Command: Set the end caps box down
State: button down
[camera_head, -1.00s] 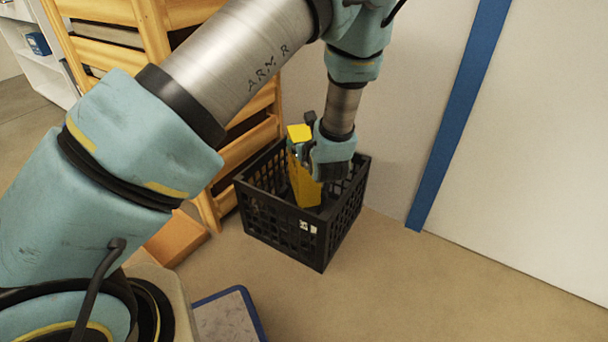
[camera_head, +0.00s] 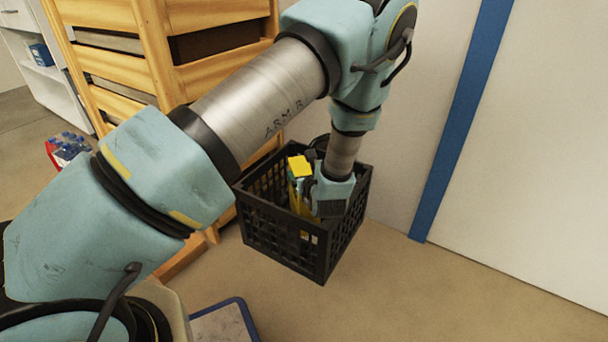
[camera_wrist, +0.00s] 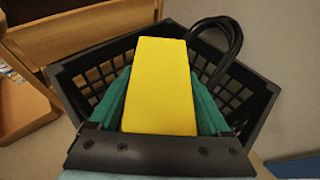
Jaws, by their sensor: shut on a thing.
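The end caps box is a yellow upright box (camera_head: 301,168), seen in the head view inside a black plastic crate (camera_head: 291,259). In the wrist view the yellow box (camera_wrist: 162,85) fills the space between the two green fingers of my gripper (camera_wrist: 160,105). My gripper is shut on it and reaches down into the crate. In the head view my gripper (camera_head: 310,190) hides part of the box. The box's lower end is hidden by the crate's wall, so I cannot tell whether it touches the crate floor.
A wooden rack (camera_head: 160,55) with drawers stands behind and left of the crate. A pale wall with a blue upright strip (camera_head: 465,115) is at the right. A dark cable loop (camera_wrist: 222,45) lies at the crate's far side.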

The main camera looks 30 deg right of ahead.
jog(key=shift+f, duration=0.55)
grip_release()
jog(key=shift+s+r+p, duration=0.35)
jog(key=shift+r, duration=0.5)
jog(key=p+v, duration=0.3)
jog(key=v, duration=0.8)
